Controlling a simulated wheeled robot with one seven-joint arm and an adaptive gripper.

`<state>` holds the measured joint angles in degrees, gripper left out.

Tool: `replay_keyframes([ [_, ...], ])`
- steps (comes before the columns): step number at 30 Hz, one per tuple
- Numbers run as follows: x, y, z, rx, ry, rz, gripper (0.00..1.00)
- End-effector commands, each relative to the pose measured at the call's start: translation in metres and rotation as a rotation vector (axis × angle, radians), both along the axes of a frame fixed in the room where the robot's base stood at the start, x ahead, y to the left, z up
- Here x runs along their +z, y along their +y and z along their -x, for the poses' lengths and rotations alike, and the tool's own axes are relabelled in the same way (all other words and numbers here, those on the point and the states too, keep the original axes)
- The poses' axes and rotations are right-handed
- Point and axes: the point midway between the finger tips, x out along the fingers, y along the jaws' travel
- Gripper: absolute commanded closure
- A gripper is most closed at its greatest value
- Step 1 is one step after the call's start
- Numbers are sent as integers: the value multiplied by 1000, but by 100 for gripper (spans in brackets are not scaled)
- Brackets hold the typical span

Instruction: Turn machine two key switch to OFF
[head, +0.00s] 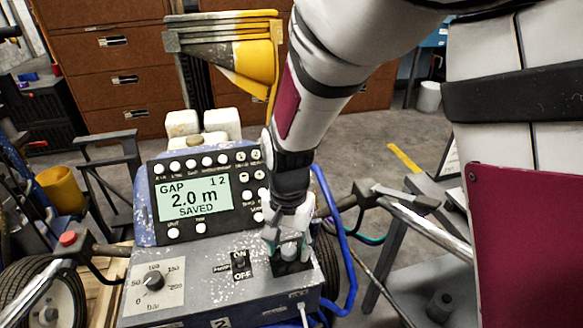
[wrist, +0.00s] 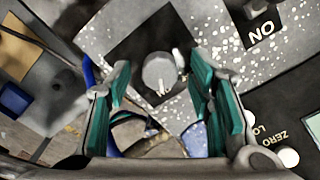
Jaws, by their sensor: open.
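The machine's grey console (head: 205,280) carries a painted "2" on its front edge. A round grey knob (wrist: 159,72) on a black square plate (wrist: 130,50), likely the key switch, shows in the wrist view. In the head view the plate (head: 296,268) is at the console's right end, with the knob mostly hidden by my gripper (head: 287,243). My gripper is open and points down over it. In the wrist view its teal-padded fingers (wrist: 160,85) stand on either side of the knob; I cannot tell whether they touch it. The key's direction is unclear.
An ON/OFF toggle (head: 240,262) is just left of the plate. A dial (head: 154,281) is further left. The display panel (head: 194,198) reading "GAP 2.0 m SAVED" rises behind. A blue hose (head: 345,250) and a handlebar grip (head: 395,195) lie to the right.

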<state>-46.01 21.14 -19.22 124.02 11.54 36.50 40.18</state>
Motion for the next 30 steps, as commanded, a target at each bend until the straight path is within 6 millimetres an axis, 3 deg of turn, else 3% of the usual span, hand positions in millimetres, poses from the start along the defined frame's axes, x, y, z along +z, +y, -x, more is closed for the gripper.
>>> replay_keyframes([
  [7, 0, 0, 0, 0, 0, 0, 54],
  [13, 0, 0, 0, 1, 0, 0, 100],
  [23, 0, 0, 0, 28, 0, -1, 100],
  [30, 0, 0, 0, 145, -2, -2, 100],
])
